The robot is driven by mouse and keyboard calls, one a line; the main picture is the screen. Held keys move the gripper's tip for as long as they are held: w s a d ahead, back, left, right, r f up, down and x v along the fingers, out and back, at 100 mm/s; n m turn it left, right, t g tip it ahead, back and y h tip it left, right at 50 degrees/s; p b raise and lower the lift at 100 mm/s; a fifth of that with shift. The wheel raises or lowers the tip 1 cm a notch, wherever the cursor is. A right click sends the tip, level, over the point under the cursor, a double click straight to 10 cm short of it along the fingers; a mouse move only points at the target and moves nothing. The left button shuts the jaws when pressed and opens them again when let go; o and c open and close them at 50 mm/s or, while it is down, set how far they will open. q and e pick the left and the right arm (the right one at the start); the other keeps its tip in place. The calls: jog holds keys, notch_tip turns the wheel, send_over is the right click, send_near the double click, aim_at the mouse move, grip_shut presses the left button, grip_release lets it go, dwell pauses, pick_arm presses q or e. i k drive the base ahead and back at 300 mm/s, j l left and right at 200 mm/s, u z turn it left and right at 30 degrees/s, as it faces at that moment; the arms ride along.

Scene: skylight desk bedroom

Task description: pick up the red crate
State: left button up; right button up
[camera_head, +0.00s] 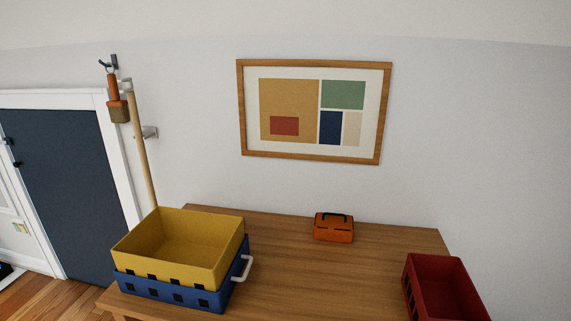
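The red crate (421,293) stands on the right part of the wooden table (310,275). It is open at the top, and its lower end is cut off by the bottom edge of the head view. Its long side runs away from me, and slots show in its left wall. Neither of my grippers is in view.
A yellow crate (193,269) sits on a blue crate (170,292) with a white handle (243,268) at the table's left. An orange toolbox (334,229) stands at the back. The table's middle is clear. A wall is behind, with a framed picture (314,110).

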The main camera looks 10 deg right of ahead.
aim_at(437, 288)
jog(key=z, duration=1.45)
